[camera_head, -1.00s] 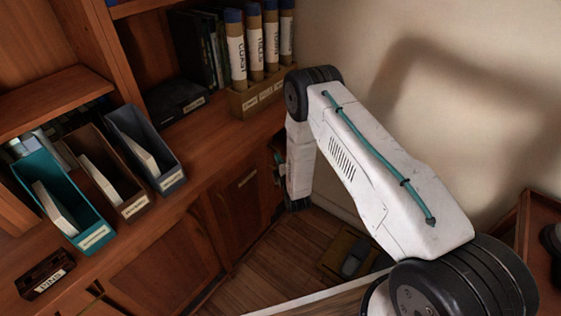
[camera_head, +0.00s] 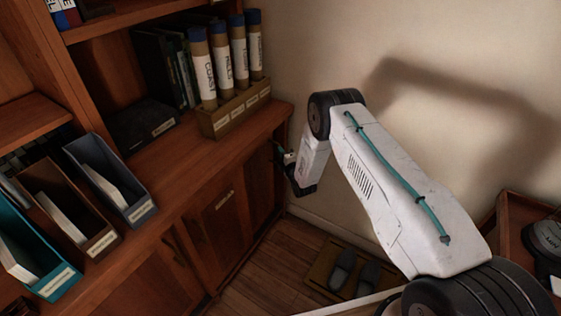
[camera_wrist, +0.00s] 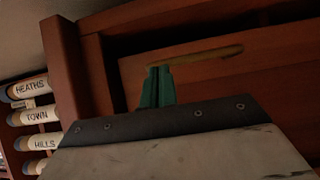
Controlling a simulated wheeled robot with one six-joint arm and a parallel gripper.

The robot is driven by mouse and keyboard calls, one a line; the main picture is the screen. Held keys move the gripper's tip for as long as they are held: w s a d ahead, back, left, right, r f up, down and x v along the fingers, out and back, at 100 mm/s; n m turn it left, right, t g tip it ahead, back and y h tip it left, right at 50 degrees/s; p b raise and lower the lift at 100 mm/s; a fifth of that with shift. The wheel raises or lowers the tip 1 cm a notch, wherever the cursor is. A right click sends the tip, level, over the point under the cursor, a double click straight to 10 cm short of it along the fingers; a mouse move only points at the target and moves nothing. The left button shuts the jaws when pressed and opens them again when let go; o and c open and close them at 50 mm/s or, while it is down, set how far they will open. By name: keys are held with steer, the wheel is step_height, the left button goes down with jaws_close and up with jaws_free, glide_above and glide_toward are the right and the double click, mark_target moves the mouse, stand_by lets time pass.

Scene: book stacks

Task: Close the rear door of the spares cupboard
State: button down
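The wooden cupboard (camera_head: 160,275) runs under the counter on the left, with panelled doors facing the floor space. A labelled door (camera_head: 222,225) sits toward its rear end and looks nearly flush; I cannot tell exactly how far it stands open. My gripper (camera_head: 286,157) is at the cupboard's far end by the wall, partly hidden by the cupboard. In the wrist view, its teal fingers (camera_wrist: 157,85) are together, with tips at the left end of a brass-coloured bar handle (camera_wrist: 200,55) on a wooden panel (camera_wrist: 225,80). A dark gap shows beyond the panel. I cannot tell whether they touch the handle.
The counter bears file boxes (camera_head: 110,180) and a rack of labelled tubes (camera_head: 235,112). A mat with dark slippers (camera_head: 343,268) lies on the floor between cupboard and wall. A wooden stand (camera_head: 515,215) is at right. Bare floor (camera_head: 262,290) shows beside the cupboard.

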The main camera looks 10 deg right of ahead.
steer(key=w, duration=0.1)
steer(key=w+d, duration=0.2)
steer(key=shift+r, duration=0.25)
steer(key=shift+s, duration=0.15)
steer(key=s, duration=1.3)
steer(key=shift+d+f, duration=0.2)
steer(key=shift+f, duration=0.05)
